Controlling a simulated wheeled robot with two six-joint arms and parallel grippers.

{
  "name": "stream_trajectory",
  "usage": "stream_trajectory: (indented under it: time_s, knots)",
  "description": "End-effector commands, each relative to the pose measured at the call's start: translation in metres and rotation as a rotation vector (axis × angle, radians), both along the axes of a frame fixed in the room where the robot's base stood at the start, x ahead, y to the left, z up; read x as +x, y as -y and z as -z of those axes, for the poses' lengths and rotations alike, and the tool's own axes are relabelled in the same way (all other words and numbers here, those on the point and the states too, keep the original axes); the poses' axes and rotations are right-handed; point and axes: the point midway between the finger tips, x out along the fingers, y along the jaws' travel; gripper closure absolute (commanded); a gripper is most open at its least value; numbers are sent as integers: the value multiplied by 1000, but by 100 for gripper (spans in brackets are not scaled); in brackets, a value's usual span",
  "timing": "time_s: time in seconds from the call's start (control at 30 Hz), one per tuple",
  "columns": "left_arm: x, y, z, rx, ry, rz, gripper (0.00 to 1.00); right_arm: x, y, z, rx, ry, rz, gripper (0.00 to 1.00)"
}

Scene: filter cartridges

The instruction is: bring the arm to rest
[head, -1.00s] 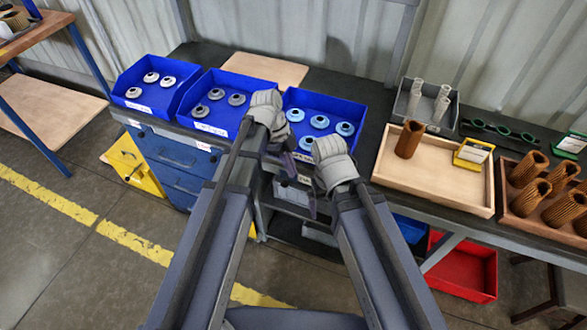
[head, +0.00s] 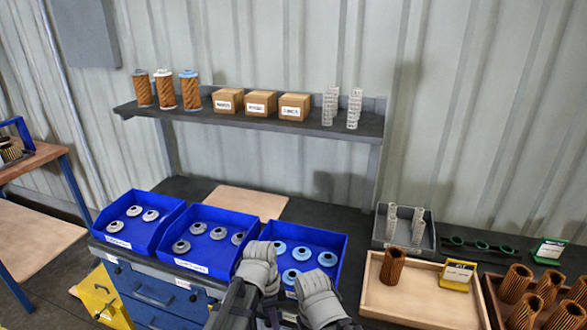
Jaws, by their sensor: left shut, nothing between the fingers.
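My left arm rises from the bottom centre of the head view, its grey joint in front of the middle and right blue bins. A small part of my left gripper (head: 272,316) shows below that joint at the bottom edge; it is shut and holds nothing. My right arm's pale joint is just to the right, in front of the right blue bin (head: 336,262). My right gripper is not visible. Neither arm carries a cartridge.
The left bin (head: 104,226) and middle bin (head: 181,262) hold grey caps; the right bin holds blue caps. A wooden tray (head: 385,306) holds a brown cartridge (head: 392,266) and a yellow card holder (head: 457,275). A shelf (head: 200,122) with finished cartridges and boxes stands behind.

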Motion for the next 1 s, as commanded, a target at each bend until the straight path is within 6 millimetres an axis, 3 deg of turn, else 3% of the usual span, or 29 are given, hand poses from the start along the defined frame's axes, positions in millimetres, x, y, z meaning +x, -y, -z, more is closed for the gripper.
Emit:
stream_trajectory:
  time_s: [0.03,0.3,0.5,0.7,1.0]
  knots:
    - [-13,0,-4,39,-3,-104,100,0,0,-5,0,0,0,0]
    - [-50,-5,-14,214,29,-689,100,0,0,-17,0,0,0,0]
    - [-63,-8,-19,269,69,-964,100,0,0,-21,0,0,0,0]
    - [-66,-10,-20,285,85,-1058,100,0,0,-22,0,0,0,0]
    - [-66,-10,-19,284,85,-1062,100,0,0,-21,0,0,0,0]
